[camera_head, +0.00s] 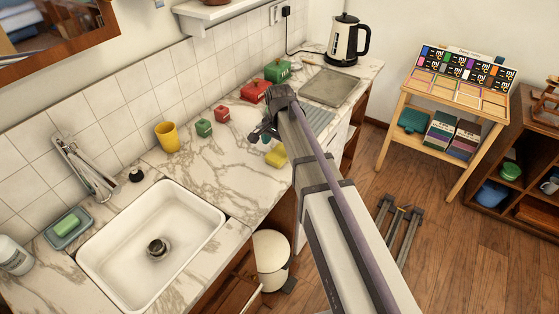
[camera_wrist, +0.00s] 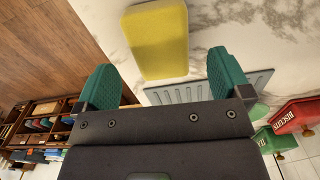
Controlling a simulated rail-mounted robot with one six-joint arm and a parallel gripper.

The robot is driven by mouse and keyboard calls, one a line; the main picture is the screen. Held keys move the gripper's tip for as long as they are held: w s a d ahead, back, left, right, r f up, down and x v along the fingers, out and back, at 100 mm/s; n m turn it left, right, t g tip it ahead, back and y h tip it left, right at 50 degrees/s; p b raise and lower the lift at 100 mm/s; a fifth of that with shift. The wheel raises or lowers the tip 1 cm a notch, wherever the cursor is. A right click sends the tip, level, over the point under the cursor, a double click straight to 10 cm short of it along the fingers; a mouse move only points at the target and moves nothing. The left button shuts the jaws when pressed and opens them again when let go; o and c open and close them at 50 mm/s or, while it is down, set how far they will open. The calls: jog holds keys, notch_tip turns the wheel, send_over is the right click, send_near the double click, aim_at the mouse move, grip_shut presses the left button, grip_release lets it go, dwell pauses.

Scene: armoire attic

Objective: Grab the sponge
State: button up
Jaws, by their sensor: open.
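A yellow sponge (camera_head: 276,156) lies on the marble counter, near its front edge. In the wrist view the sponge (camera_wrist: 157,40) is a yellow block just beyond and between my fingertips. My gripper (camera_head: 264,133) is above the counter beside the sponge. In the wrist view my gripper (camera_wrist: 162,85) has its two green fingers wide apart with nothing between them. The fingers do not appear to touch the sponge.
A grey ridged mat (camera_wrist: 205,87) lies close to the sponge. Red and green tins (camera_head: 256,90), a yellow cup (camera_head: 167,137) and small boxes stand toward the wall. A white sink (camera_head: 205,222) is at the left.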

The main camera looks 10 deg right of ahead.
aim_at(279, 152)
notch_tip(279, 152, down, 4)
jog(key=b, duration=0.2)
jog(key=shift+f+b, duration=0.15)
jog(key=shift+b, duration=0.2)
jog(key=shift+r, duration=0.2)
jog(key=c, duration=1)
